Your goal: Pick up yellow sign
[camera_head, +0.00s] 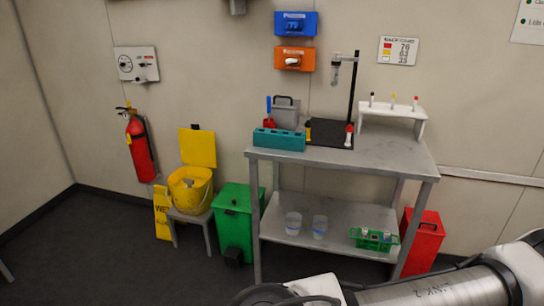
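A yellow sign (162,211) with dark lettering stands upright on the dark floor at the left, beside a small grey stool. Its right side is close to the stool, and part of its lettering reads "We". Part of an arm of mine crosses the bottom right of the head view, far from the sign. Neither gripper's fingers show in this view.
A yellow bucket (188,198) sits on the stool, with a yellow panel (197,147) above it. A red fire extinguisher (139,146) hangs on the wall. A green bin (233,222), a grey two-level table (350,157) and a red bin (422,243) stand to the right. Floor at front left is clear.

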